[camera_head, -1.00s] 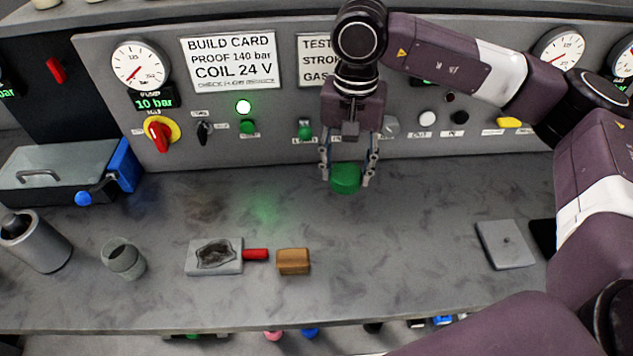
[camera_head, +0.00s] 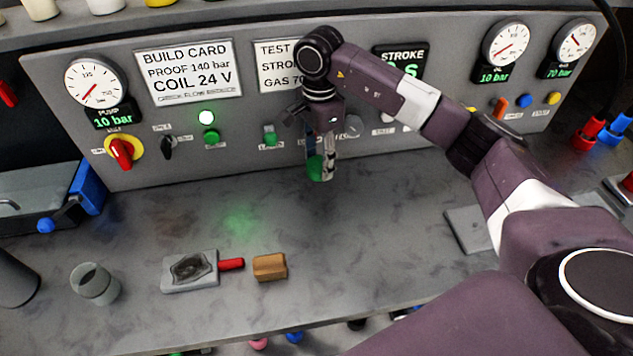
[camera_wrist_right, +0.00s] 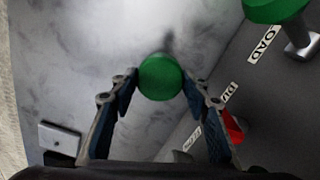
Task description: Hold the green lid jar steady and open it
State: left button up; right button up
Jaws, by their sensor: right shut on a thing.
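The green lid (camera_head: 314,168) of the jar is near the back of the bench, in front of the panel. My right gripper (camera_head: 321,172) reaches down over it from above, turned so its fingers nearly line up in the head view. In the right wrist view the round green lid (camera_wrist_right: 160,77) sits between the two fingertips, and the right gripper (camera_wrist_right: 160,80) is shut on it. The jar's body below the lid is hidden in both views. My left gripper is not in view.
The panel (camera_head: 225,150) with gauges, buttons and a red knob (camera_head: 121,153) stands close behind the gripper. On the bench are a grey plate with a dark patch (camera_head: 190,271), a wooden block (camera_head: 270,267), a cup (camera_head: 95,284) and a flat grey plate (camera_head: 466,230). The bench middle is clear.

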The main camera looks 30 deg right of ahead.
send_over(319, 195)
notch_tip(319, 195, down, 4)
jog(key=shift+f+p, duration=0.25)
jog(key=shift+p, duration=0.15)
jog(key=shift+f+p, duration=0.55)
jog(key=shift+f, duration=1.95)
jog(key=o, duration=1.3)
